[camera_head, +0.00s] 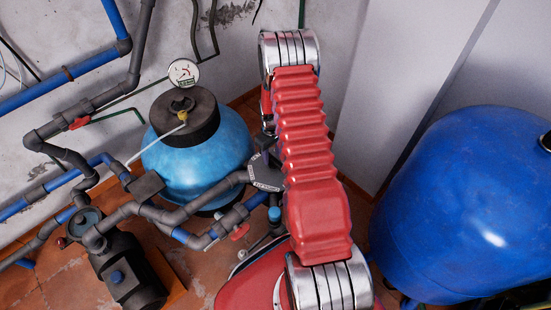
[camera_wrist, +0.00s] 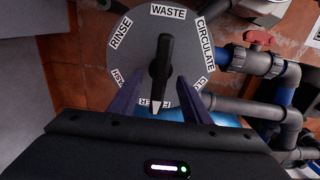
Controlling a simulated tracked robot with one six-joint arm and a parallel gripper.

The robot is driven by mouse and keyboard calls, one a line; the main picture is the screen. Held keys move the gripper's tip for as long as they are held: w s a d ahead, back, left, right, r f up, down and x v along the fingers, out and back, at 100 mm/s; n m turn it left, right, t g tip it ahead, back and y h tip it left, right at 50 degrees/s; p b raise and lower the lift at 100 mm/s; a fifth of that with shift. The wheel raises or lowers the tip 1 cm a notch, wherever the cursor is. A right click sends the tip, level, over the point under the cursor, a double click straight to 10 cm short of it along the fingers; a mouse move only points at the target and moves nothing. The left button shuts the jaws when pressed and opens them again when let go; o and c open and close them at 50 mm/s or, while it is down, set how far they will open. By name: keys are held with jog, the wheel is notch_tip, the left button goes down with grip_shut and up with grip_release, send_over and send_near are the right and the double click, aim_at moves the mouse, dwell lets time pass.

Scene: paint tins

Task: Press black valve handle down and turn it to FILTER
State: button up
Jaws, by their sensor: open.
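The valve dial (camera_wrist: 140,62) is a round grey plate in the wrist view, with RINSE, WASTE and CIRCULATE readable around its upper edge. A label at the bottom is upside down and partly covered by the handle's end; it looks like FILTER. The black valve handle (camera_wrist: 161,68) lies across the dial, its pale tip at the bottom over that label and its broad end toward WASTE. My gripper (camera_wrist: 158,82) is open, one finger on each side of the handle's lower half, with gaps visible. I cannot tell its height above the dial. In the head view a grey labelled plate (camera_head: 266,172) shows beside my arm.
A blue tank with a black lid (camera_head: 190,150) stands left of my arm, with a pressure gauge (camera_head: 183,73) above it. Grey pipes (camera_wrist: 250,105) run close right of the dial. A pump (camera_head: 125,270) is lower left; a large blue vessel (camera_head: 460,200) fills the right.

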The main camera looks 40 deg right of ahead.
jog(key=shift+r, duration=2.85)
